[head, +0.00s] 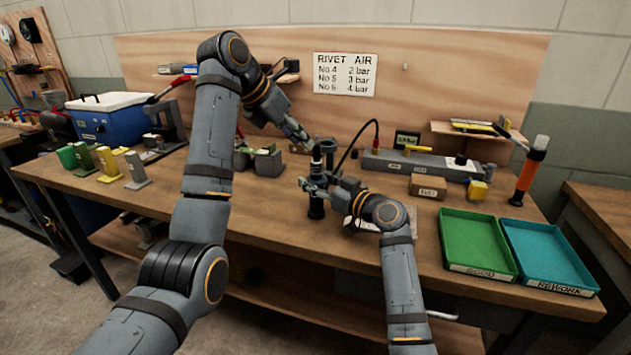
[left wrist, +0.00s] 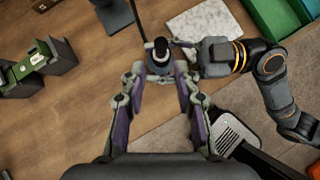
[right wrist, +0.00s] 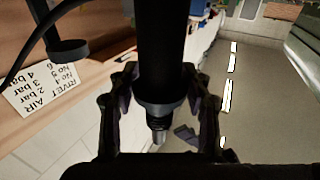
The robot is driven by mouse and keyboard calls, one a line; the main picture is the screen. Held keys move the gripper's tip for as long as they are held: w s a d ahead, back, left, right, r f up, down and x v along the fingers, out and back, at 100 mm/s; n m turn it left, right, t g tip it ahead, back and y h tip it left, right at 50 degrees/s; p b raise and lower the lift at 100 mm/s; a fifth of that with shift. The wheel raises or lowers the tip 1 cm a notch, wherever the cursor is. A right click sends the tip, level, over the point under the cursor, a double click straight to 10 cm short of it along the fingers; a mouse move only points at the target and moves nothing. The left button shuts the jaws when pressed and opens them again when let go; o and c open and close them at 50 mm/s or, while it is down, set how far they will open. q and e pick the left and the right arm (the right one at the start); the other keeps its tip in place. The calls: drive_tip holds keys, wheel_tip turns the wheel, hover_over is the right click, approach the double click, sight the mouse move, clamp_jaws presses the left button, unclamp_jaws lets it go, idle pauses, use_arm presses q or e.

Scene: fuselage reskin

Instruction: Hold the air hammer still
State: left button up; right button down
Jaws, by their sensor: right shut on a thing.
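The air hammer (head: 316,208) is a black upright cylinder near the front middle of the bench. My right gripper (head: 316,184) is shut around its body. In the right wrist view the black body (right wrist: 161,45) runs between my right fingers, with a grey collar and a narrow tip below. My left gripper (head: 305,141) is above the hammer. In the left wrist view my left fingers (left wrist: 160,72) are apart, with the hammer's top (left wrist: 160,48) seen beyond and between their tips. I cannot tell whether they touch it.
A dark stand (head: 324,148) and a black hose (head: 352,140) are close behind the hammer. Grey blocks (head: 268,163) stand to the left.

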sight(317, 158)
use_arm(q)
drive_tip(key=shift+x, duration=2.7)
drive_tip(key=shift+c, duration=0.3)
clamp_jaws()
